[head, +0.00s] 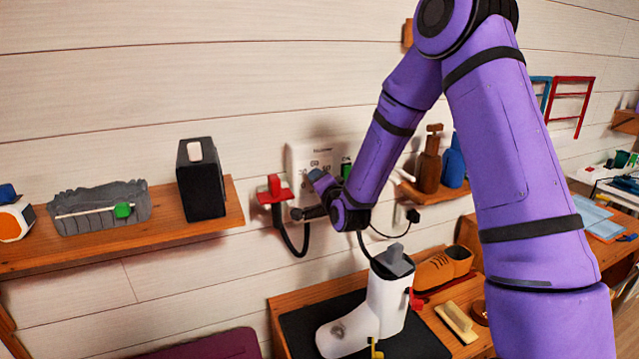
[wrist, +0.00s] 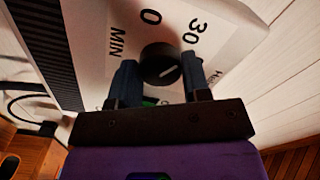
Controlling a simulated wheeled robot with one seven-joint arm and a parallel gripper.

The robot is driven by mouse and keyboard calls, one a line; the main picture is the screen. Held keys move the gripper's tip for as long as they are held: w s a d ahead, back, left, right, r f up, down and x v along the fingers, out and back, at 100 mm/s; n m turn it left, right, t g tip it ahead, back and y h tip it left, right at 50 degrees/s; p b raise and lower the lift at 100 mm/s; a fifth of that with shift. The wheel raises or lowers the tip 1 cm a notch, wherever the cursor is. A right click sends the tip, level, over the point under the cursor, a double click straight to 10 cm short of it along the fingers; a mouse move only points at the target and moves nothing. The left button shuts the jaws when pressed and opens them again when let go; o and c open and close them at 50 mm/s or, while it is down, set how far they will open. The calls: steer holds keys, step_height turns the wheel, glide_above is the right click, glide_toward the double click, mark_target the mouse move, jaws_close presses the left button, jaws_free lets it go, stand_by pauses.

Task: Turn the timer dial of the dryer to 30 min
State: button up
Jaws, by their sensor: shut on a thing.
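The dryer's white wall panel (head: 300,158) is partly behind my arm in the head view, and the dial is hidden there. In the wrist view the panel (wrist: 225,35) shows the printed marks MIN, 0 and 30. The black round timer dial (wrist: 158,58) carries a short white pointer line, which slants up and right, roughly toward the 30 side. I cannot tell whether it lines up exactly. My gripper (wrist: 160,80) has one blue finger on each side of the dial and is shut on it. It also shows at the panel in the head view (head: 318,180).
A red-topped fitting (head: 274,190) with a black hose is left of the panel. A shelf (head: 150,237) holds a black box (head: 201,180). Brown and blue bottles stand right of my arm. Below are a white boot (head: 382,306) and a brown shoe (head: 434,273).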

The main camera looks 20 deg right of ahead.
steer(key=o, duration=0.9)
steer(key=s, duration=1)
steer(key=shift+s+d, duration=0.2)
steer(key=shift+s, duration=0.2)
